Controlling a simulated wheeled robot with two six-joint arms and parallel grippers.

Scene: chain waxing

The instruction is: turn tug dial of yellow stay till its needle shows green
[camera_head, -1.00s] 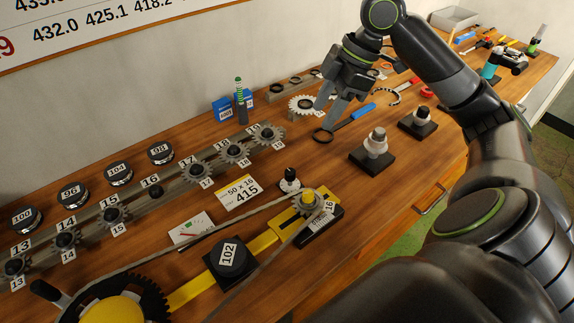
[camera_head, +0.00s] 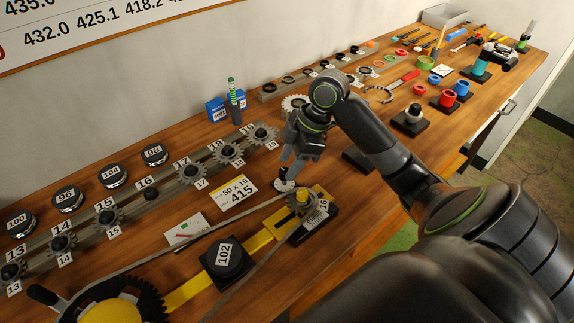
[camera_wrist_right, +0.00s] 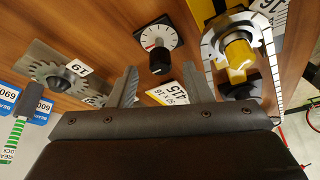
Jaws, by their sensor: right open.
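The tug dial (camera_head: 281,186) is a small round white gauge with a black knob, beside the right end of the yellow stay (camera_head: 190,291). In the right wrist view, its white face (camera_wrist_right: 143,42) shows tick marks and a small red mark; I cannot read clearly where the needle points. The black knob (camera_wrist_right: 160,60) stands up from the face. My right gripper (camera_head: 287,177) is open above the dial and partly hides it in the head view. In the wrist view, its two fingers (camera_wrist_right: 160,68) appear on either side of the knob, apart from it. My left gripper is out of view.
A chain (camera_head: 130,255) runs around the large black sprocket and the small 16 sprocket (camera_head: 303,203) on the stay. A 102 block (camera_head: 226,260), a white card (camera_head: 187,231) and the 415 card (camera_head: 235,193) lie close by. A sprocket row (camera_head: 140,196) stands behind.

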